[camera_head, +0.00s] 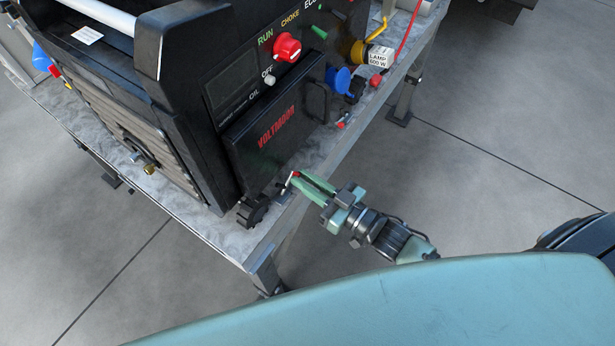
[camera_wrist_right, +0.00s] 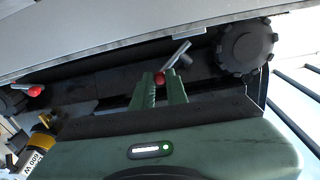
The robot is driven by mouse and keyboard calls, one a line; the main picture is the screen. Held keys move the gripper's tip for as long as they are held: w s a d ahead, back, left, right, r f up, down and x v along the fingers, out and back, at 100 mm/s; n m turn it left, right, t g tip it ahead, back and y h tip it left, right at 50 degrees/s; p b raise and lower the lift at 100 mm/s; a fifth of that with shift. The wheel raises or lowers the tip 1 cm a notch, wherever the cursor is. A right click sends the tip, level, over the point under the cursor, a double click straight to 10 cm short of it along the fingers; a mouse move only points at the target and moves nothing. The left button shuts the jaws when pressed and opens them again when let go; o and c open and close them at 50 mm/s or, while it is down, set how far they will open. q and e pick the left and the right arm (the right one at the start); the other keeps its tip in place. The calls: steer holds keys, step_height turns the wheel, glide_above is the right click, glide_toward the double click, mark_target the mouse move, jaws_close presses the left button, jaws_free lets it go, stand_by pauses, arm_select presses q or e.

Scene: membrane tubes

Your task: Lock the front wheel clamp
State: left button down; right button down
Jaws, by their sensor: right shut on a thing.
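The front wheel (camera_head: 252,210) is a black knobbly wheel under the generator's near corner, and it also shows in the right wrist view (camera_wrist_right: 247,48). Beside it the front wheel clamp (camera_head: 283,188) has a grey metal lever with a red tip; the lever (camera_wrist_right: 181,52) also shows in the right wrist view, tilted. My right gripper (camera_head: 299,178), with green fingers, is at the bench edge. In the wrist view its fingertips are shut on the red tip (camera_wrist_right: 160,78) of the clamp lever. Part of the clamp body is hidden. My left gripper is not in view.
The black generator (camera_head: 230,100) stands on a grey metal bench (camera_head: 200,222). A second red-tipped clamp (camera_head: 343,123) sits further along the bench edge, with a blue plug (camera_head: 338,80) and a lamp label (camera_head: 380,56) nearby. The floor beside the bench is clear.

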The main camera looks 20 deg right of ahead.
steer(key=shift+s+a+r+n+y+p, duration=0.25)
steer(key=shift+s+a+r+n, duration=0.25)
steer(key=shift+n, duration=1.3)
steer(key=shift+s+a+r+n+y+p, duration=0.15)
steer(key=shift+s+a+r+n+p, duration=0.4)
steer(key=shift+n, duration=1.25)
steer(key=shift+s+a+n+y+b, duration=0.1)
steer(key=shift+s+a+n+y, duration=0.15)
steer(key=shift+a+n, duration=1.05)
steer(key=shift+s+d+n, duration=0.1)
steer(key=shift+d+n, duration=0.45)
steer(key=shift+n, duration=0.05)
steer(key=c, duration=1.4)
jaws_free()
